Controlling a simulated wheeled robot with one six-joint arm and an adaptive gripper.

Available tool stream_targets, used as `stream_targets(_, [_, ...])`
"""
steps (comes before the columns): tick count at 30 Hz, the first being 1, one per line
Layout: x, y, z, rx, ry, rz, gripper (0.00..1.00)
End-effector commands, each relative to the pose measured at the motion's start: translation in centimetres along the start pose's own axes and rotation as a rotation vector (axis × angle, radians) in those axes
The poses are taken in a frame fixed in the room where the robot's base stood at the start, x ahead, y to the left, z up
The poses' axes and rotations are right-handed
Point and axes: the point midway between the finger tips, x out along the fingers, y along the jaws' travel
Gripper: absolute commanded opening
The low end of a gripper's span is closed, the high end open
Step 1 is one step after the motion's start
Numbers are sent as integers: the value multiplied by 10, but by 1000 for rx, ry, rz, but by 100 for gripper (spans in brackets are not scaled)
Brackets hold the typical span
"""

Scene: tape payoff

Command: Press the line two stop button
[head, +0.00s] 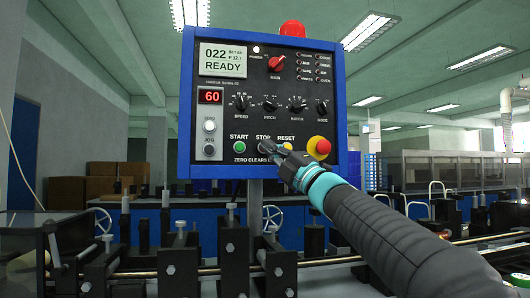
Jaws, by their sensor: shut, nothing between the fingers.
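The blue-framed control panel (262,100) faces me upright on a post. A STOP label (263,137) sits in its lower row, between a green START button (239,147) and a yellow RESET button (286,147). My gripper (267,148) is shut and empty, its tips just below the STOP label. It covers most of the spot where the button under that label sits. I cannot tell whether the tips touch it. A red mushroom button (320,147) on a yellow base is to the right. I see no legible line number on the panel.
Several knobs, a red main switch (277,63) and a display (223,57) reading READY are higher on the panel. A red beacon (292,29) tops it. Below are machine rods and black clamp blocks (180,262).

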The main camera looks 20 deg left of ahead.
Motion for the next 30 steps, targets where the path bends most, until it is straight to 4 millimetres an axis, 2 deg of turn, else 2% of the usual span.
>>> stream_targets(15, [-30,19,-21,-1,-1,0,0])
stream_targets(30, [-31,22,-22,0,-1,0,0])
